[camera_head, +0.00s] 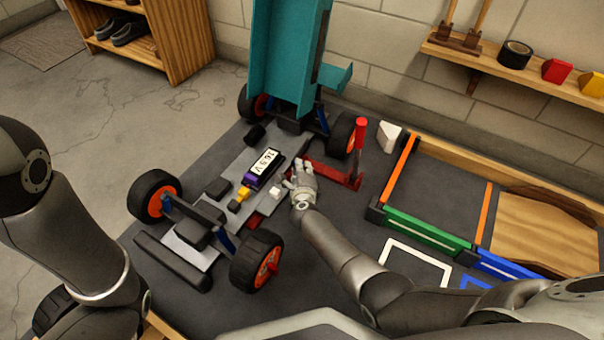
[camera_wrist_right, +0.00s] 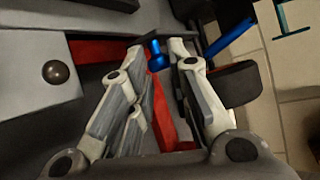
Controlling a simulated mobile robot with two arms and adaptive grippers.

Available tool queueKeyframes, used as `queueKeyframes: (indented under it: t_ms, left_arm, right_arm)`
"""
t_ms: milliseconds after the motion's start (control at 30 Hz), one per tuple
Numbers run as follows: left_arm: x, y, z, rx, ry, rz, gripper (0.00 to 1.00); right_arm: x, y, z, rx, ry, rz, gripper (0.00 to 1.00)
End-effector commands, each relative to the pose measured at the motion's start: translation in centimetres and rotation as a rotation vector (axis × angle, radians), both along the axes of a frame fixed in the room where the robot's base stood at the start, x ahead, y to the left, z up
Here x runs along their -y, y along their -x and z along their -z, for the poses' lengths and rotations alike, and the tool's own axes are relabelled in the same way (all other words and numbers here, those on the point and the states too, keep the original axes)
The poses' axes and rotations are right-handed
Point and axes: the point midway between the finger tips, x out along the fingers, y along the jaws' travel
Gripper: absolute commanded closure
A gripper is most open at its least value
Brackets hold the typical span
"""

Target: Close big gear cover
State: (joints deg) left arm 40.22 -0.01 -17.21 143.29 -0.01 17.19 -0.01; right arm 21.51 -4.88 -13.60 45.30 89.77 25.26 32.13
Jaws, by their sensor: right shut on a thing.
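The racecar chassis (camera_head: 215,205) stands on a dark mat with its teal body (camera_head: 287,60) tipped up at the back. My right gripper (camera_head: 298,182) is at the chassis's right side, beside the battery. In the wrist view its fingertips (camera_wrist_right: 157,50) are around a small blue knob (camera_wrist_right: 158,60), with a red part (camera_wrist_right: 168,115) of the car below and between the fingers. I cannot tell clearly which part is the big gear cover or whether the knob belongs to it. My left arm shows at the left; its gripper is out of view.
A battery marked 16.5 V (camera_head: 265,168) lies on the chassis. A red stand with an upright handle (camera_head: 360,137) is just right of my right gripper. A wall shelf (camera_head: 500,67) holds tape and blocks.

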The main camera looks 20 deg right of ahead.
Motion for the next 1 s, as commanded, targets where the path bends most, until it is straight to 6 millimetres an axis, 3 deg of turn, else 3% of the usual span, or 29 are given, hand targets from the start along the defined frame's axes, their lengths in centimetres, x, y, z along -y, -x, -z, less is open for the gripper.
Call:
queueKeyframes:
  t_ms: [33,467,500,633,1000]
  left_arm:
    - [0.00,-0.01,0.09,0.000,0.000,0.000,0.60]
    - [0.03,-0.01,0.08,0.000,-0.001,0.000,0.60]
    - [0.03,-0.01,0.09,0.000,-0.001,0.000,0.60]
    - [0.03,-0.03,0.09,-0.001,-0.001,-0.001,0.60]
    - [-0.02,-0.32,0.11,-0.009,0.001,-0.001,0.60]
  right_arm:
    - [1.00,-0.30,-0.20,0.005,0.009,0.017,1.00]
    - [1.02,-0.35,-0.28,0.005,0.006,0.022,1.00]
    - [1.03,-0.35,-0.29,0.006,0.005,0.022,0.77]
    - [0.80,-0.32,-0.27,0.005,0.004,0.017,0.60]
    - [0.36,-0.18,-0.11,0.002,0.002,0.010,0.59]
